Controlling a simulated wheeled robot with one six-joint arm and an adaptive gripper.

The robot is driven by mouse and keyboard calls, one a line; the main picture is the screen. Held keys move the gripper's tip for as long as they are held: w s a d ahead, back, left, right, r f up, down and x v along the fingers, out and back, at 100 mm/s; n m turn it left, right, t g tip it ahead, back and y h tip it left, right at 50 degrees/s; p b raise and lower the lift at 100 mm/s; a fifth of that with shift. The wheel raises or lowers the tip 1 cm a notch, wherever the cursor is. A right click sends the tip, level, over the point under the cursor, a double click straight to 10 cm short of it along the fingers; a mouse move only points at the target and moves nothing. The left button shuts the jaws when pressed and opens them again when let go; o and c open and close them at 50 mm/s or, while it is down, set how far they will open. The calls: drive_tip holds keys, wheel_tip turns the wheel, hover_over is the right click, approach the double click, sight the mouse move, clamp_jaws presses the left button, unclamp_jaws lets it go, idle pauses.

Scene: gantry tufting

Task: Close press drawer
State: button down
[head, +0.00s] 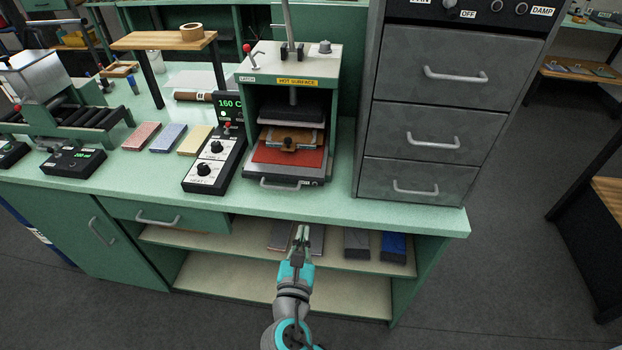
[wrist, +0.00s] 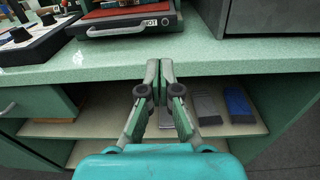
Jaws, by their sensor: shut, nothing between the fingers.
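The press (head: 257,84) stands on the green bench, with "HOT SURFACE" on its top. Its drawer (head: 283,174) sticks out a little at the front, with a red pad and a brown block with a metal frame on it. The drawer's handle (head: 280,185) faces me near the bench's front edge. In the wrist view the drawer's front (wrist: 122,27) shows at the top. My gripper (head: 302,228) is shut and empty, in front of the bench edge, below the drawer and slightly right of its handle. It also shows in the wrist view (wrist: 160,65).
A control box (head: 213,162) reading 160 C stands left of the press. A grey drawer cabinet (head: 415,120) stands close on the right. The bench edge (head: 330,208) lies between my gripper and the press. An open shelf (head: 215,245) with several blocks is below.

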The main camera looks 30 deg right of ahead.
approach(315, 183)
drive_tip(key=x, duration=0.7)
drive_tip(key=shift+w, duration=0.15)
idle(0.3)
drive_tip(key=shift+x, duration=1.3)
